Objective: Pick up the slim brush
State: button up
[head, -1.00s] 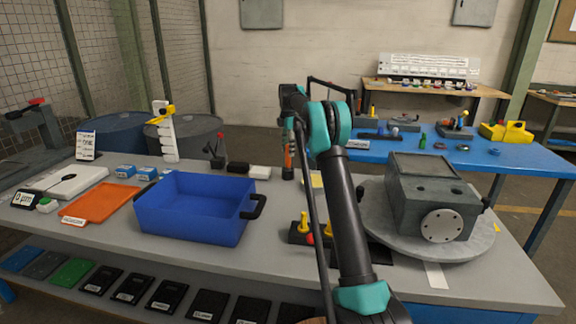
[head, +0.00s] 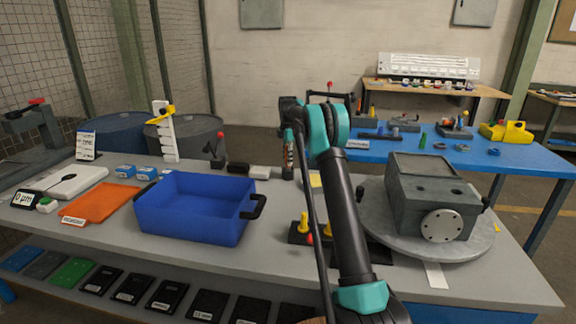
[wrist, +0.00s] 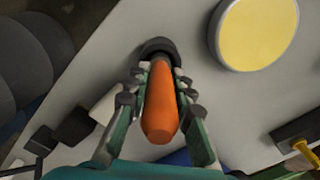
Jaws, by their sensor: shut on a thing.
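The slim brush shows in the wrist view as an orange tapered handle (wrist: 160,104), with its lower end inside a dark round holder (wrist: 160,48). My gripper (wrist: 161,85) is shut on the handle, one finger on each side. In the head view my gripper (head: 288,150) is at the back of the grey bench, just above the small dark holder (head: 288,173). Only a little orange shows between the fingers there. The brush's lower end is hidden in the holder.
A blue bin (head: 190,222) stands left of the holder. A yellow-topped round thing (wrist: 258,32) is close beside it. Black and white blocks (head: 259,172) lie just left. A grey gearbox (head: 432,200) on a round plate stands at the right.

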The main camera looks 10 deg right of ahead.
grip_shut()
